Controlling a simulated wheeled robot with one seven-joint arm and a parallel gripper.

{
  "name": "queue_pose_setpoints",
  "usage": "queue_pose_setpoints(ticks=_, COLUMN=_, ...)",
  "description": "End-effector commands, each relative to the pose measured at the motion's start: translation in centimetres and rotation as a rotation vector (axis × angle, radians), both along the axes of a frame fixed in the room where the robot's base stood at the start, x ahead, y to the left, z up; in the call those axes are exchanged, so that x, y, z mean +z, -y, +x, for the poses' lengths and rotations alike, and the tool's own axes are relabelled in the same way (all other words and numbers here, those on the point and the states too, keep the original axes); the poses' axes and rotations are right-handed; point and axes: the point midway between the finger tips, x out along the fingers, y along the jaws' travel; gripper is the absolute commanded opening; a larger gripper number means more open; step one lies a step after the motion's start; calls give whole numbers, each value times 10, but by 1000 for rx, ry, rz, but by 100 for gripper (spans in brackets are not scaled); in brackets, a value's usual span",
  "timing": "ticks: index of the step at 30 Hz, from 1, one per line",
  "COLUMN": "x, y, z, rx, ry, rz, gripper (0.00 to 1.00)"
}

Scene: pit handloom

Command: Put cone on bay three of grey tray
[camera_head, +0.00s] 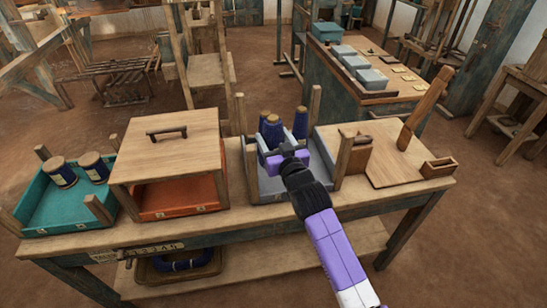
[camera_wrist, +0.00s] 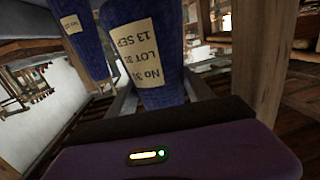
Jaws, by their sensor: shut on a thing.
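My gripper (camera_head: 274,156) reaches over the grey tray (camera_head: 268,190) and is shut on a dark blue cone (camera_head: 273,131), which looks upright. In the wrist view this cone (camera_wrist: 150,90) is large and close, with a cream label, printed upside down, reading "No 3", "LOT" and "13 SEP". Two more blue cones, one behind it (camera_head: 264,117) and one to its right (camera_head: 300,123), stand at the grey tray. One other cone (camera_wrist: 80,40) shows at the upper left of the wrist view. My jaws and wrist hide much of the tray's bays and the held cone's base.
A teal tray (camera_head: 48,207) with two blue cones stands at the far left. Beside it an orange tray (camera_head: 180,195) sits under a wooden lid (camera_head: 165,148) with a dark handle. Wooden posts rise by the grey tray. A board (camera_head: 385,165) with an upright paddle lies right.

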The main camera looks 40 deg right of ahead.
Motion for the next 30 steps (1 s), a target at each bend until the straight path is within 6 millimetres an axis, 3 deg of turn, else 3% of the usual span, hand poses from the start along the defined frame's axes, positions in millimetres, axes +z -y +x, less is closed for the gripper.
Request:
queue_pose_setpoints(ticks=3, x=-20, y=0, z=0, rx=1, ry=-1, rz=0, gripper=10)
queue_pose_setpoints(ticks=9, x=-35, y=0, z=0, rx=0, ry=2, rz=-1, gripper=10)
queue_pose_setpoints(ticks=17, x=-71, y=0, z=0, rx=0, ry=0, rz=-1, gripper=10)
queue_pose_setpoints(ticks=30, x=-77, y=0, z=0, rx=1, ry=3, rz=-1, gripper=10)
